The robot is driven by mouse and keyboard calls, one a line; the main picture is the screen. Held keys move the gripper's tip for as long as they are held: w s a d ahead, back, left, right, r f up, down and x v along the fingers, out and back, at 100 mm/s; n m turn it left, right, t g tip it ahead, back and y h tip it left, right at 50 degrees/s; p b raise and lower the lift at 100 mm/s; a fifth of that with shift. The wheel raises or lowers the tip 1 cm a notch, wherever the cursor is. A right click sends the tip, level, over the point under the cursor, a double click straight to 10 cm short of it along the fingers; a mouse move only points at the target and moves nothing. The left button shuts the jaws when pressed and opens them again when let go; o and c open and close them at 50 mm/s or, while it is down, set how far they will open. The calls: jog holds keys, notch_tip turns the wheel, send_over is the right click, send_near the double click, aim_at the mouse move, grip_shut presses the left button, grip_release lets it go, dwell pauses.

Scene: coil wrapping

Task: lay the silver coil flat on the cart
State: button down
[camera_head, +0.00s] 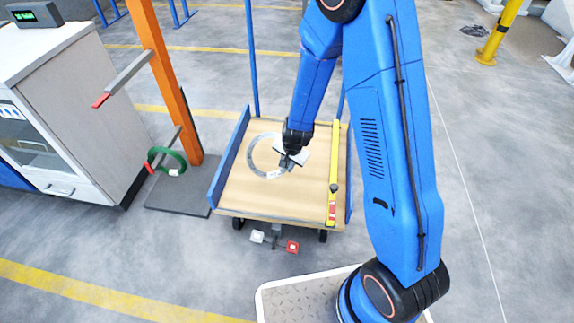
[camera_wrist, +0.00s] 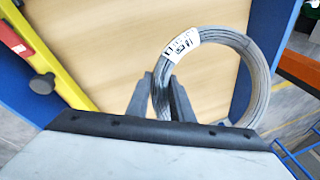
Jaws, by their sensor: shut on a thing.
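The silver coil (camera_head: 254,157) is over the wooden deck of the cart (camera_head: 240,195) in the head view, left of my gripper (camera_head: 291,160). It looks flat or nearly flat there; I cannot tell whether it touches the deck. In the wrist view the coil (camera_wrist: 259,73) is a ring of grey wire with a white printed label (camera_wrist: 181,42). My gripper (camera_wrist: 160,98) is shut on the left part of its ring. The coil's right side shows whole, and the fingers hide a little of its left side.
A yellow bar (camera_head: 334,170) with a black knob runs along the cart's right side. Blue side boards (camera_head: 229,158) edge the deck. An orange post (camera_head: 170,80) with arms stands left, a green coil (camera_head: 153,160) hanging on its lower arm. A white cabinet (camera_head: 75,110) stands beyond.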

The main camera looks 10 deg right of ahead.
jog(key=shift+r, duration=0.1)
dwell(0.8)
jog(key=shift+f, duration=4.8)
jog(key=c, duration=1.5)
grip_release()
